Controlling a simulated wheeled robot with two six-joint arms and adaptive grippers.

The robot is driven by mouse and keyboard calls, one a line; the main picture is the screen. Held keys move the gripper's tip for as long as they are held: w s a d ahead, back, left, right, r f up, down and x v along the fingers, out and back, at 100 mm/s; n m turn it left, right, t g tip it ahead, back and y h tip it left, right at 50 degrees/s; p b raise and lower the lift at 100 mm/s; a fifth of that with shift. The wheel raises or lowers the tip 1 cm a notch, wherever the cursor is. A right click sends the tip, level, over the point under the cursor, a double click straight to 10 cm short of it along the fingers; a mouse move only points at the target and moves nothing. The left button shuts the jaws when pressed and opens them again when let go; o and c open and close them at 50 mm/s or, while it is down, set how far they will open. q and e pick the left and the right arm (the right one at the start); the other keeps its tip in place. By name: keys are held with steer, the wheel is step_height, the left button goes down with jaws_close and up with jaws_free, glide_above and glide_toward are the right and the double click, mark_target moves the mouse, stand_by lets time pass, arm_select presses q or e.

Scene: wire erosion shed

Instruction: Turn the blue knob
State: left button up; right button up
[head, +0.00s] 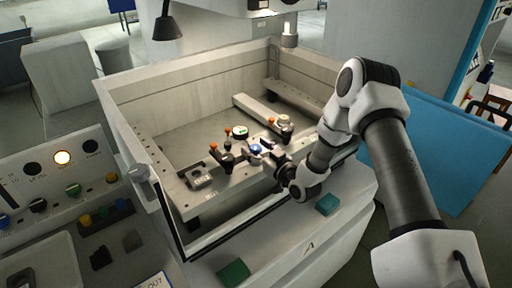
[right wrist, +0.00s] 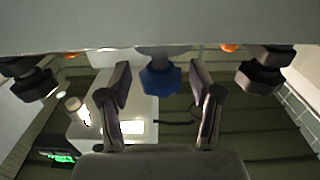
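The blue knob (head: 255,148) sits on the metal bar inside the open machine tank. In the right wrist view the blue knob (right wrist: 160,80) is faceted and hangs from a pale stem. My right gripper (head: 268,153) is at the knob, coming in from the right. In the right wrist view the right gripper (right wrist: 160,74) is open, with one finger on each side of the knob and a small gap on both sides. My left gripper is not in view.
Black clamps with orange tops (head: 214,147) and a round green-marked part (head: 240,131) stand near the knob. Dark knobs (right wrist: 263,76) flank the blue one. The tank wall (head: 185,93) surrounds the work area. A control panel (head: 62,185) stands left; green blocks (head: 233,272) lie in front.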

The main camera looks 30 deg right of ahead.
steer(key=c, duration=1)
steer(key=shift+c, duration=0.2)
steer(key=shift+y, duration=0.3)
steer(key=shift+d+n+y, duration=0.1)
steer(key=shift+n+y, duration=0.4)
steer(key=shift+n+g+y, duration=0.7)
steer(key=shift+n+y, duration=0.6)
steer(key=shift+y, duration=0.7)
steer(key=o, duration=1.1)
steer(key=shift+o, duration=0.3)
steer(key=shift+w, duration=0.15)
